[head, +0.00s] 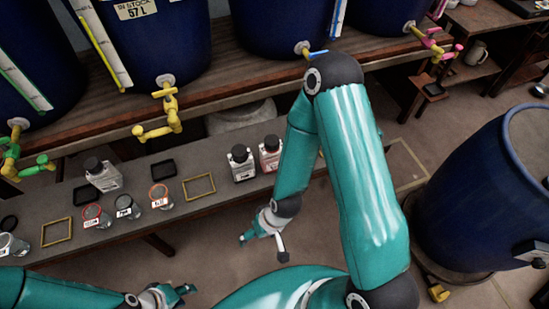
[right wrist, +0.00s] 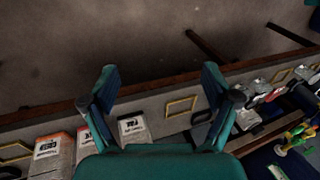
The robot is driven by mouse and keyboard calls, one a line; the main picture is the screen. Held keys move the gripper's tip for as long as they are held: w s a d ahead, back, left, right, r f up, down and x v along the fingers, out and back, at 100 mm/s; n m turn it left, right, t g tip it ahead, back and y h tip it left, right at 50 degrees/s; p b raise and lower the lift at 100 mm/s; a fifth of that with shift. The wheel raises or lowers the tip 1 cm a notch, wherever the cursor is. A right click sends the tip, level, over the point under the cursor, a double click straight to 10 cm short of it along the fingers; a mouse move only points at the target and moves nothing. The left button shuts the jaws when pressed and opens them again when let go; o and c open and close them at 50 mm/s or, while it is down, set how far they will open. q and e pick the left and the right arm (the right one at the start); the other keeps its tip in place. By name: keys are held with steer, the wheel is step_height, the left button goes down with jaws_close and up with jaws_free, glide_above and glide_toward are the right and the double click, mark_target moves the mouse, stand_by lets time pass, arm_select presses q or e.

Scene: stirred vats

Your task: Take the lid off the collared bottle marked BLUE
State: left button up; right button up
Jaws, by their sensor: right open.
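Square bottles with dark caps stand on the low bench. One white-labelled bottle (head: 241,163) and one red-marked bottle (head: 270,153) stand side by side; another bottle (head: 102,177) stands further left. In the right wrist view the white-labelled bottle (right wrist: 133,128) is beside the red-marked one and an orange-marked bottle (right wrist: 50,155). I cannot read which is BLUE. My right gripper (head: 263,248) is open and empty in front of the bench, apart from the bottles; its spread fingers show in the right wrist view (right wrist: 158,78). My left gripper (head: 181,294) is low at the front; its jaw opening is unclear.
Several glass jars with coloured rings (head: 160,197), black trays (head: 164,170) and yellow frames (head: 199,187) are on the bench. Blue vats with taps (head: 165,95) stand on the shelf behind. A blue barrel (head: 465,195) is at the right. Floor before the bench is clear.

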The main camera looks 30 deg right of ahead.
steer(key=shift+o, duration=0.3)
steer(key=w+d+f+t+h+b, duration=0.1)
steer(key=w+d+f+t+b, duration=0.1)
steer(key=w+b, duration=0.4)
step_height(320, 180, down, 2)
steer(key=d+b, duration=0.1)
steer(key=b, duration=0.2)
steer(key=shift+w+d+f+t+b, duration=0.25)
steer(key=shift+w+d+t+b, duration=0.05)
steer(key=shift+w+d+t, duration=0.1)
steer(key=t+h+b, duration=0.6)
steer(key=t+b, duration=0.3)
steer(key=b, duration=2.1)
glide_toward(275, 160)
steer(key=shift+m, duration=0.3)
steer(key=p+x, duration=0.3)
steer(key=x, duration=0.4)
steer(key=shift+w, duration=0.15)
steer(key=b+x, duration=0.1)
steer(key=x, duration=0.4)
steer(key=shift+w+d+f, duration=0.1)
steer(key=shift+w, duration=0.3)
